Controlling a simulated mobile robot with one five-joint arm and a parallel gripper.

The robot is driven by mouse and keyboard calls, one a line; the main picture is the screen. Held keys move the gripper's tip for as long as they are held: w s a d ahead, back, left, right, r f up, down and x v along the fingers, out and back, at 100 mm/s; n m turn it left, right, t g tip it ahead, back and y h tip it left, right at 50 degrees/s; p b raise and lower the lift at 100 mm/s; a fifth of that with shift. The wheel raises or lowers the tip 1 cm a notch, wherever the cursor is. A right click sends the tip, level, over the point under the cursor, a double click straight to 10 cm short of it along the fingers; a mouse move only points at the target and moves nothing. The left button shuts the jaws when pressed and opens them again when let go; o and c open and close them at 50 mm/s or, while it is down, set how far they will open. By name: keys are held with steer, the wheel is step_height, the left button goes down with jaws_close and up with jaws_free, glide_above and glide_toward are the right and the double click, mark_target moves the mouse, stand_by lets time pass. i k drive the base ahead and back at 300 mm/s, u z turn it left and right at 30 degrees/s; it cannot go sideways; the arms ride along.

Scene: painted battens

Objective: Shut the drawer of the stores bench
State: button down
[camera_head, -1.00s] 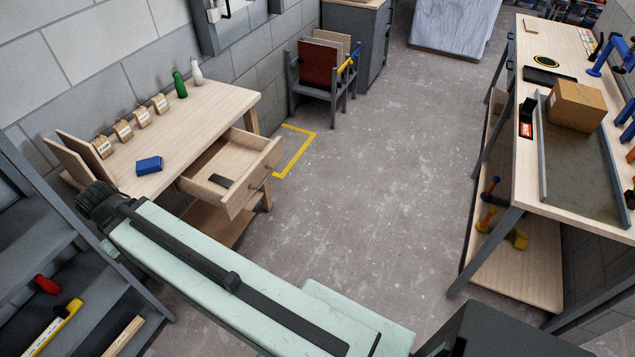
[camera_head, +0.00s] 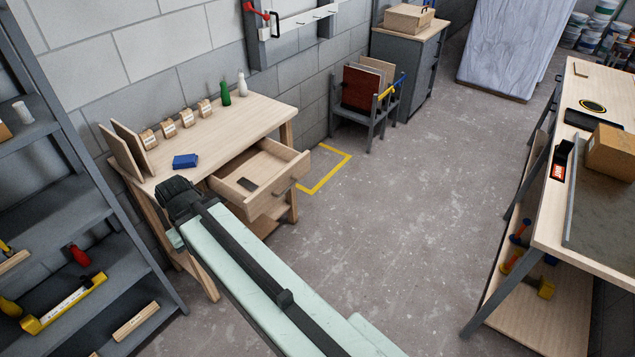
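The stores bench (camera_head: 228,118) is a pale wooden table against the block wall at the left. Its drawer (camera_head: 283,199) is pulled well out toward the floor area and holds a small dark flat item (camera_head: 247,185). A handle (camera_head: 281,191) shows on the drawer front. My arm reaches up from the bottom toward the bench's near left side. The dark end of the arm (camera_head: 178,196) is in front of the bench edge, left of the drawer and apart from the drawer front. The gripper's fingers cannot be made out.
A grey shelf rack (camera_head: 75,240) stands close at the left. Open floor (camera_head: 400,220) lies right of the drawer, up to another workbench (camera_head: 560,220).

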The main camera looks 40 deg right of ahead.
mark_target(275, 168)
steer(key=z, duration=0.25)
steer(key=i, duration=1)
steer(key=u, duration=0.1)
